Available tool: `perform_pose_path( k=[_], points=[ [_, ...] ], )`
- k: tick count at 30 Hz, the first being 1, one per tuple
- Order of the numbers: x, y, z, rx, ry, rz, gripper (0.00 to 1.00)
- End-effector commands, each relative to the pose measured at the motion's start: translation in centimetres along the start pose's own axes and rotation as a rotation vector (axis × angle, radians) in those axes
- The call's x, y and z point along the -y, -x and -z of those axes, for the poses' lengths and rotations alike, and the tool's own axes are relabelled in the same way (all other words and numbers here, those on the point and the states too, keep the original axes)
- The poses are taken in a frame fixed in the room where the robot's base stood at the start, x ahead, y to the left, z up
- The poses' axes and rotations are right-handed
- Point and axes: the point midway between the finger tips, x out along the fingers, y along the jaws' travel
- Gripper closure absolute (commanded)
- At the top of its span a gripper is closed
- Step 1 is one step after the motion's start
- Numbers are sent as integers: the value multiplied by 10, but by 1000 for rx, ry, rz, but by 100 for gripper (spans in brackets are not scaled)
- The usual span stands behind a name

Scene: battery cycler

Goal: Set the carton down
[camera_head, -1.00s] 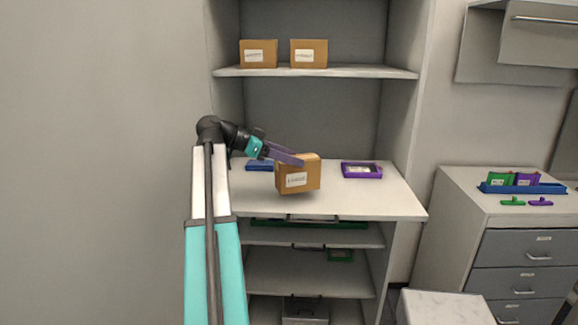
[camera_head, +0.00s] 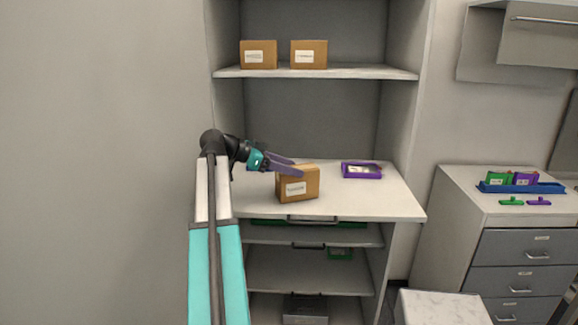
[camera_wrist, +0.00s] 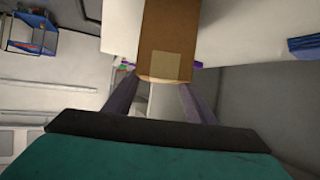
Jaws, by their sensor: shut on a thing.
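The brown carton (camera_head: 298,184) with a white label is over the left-middle of the white worktop (camera_head: 385,202) of the cabinet, near its front edge. It looks upright and level; I cannot tell whether its bottom touches the worktop. My gripper (camera_head: 296,171) reaches it from the left, with purple fingers at its top. The carton also shows in the wrist view (camera_wrist: 167,40), between the ends of the two fingers (camera_wrist: 157,95). My gripper is shut on the carton.
Two more cartons (camera_head: 258,55) (camera_head: 309,54) stand on the shelf above. The worktop's right front is clear.

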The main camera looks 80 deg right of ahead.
Motion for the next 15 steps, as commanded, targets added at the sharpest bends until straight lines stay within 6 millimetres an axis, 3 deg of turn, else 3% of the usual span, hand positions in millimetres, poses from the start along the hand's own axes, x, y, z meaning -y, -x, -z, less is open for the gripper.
perform_pose_path(
  k=[14, 15],
  points=[
    [0, -2, -4, -1, -1, 0, 94],
    [0, -2, -4, 0, -1, 0, 46]
  ],
)
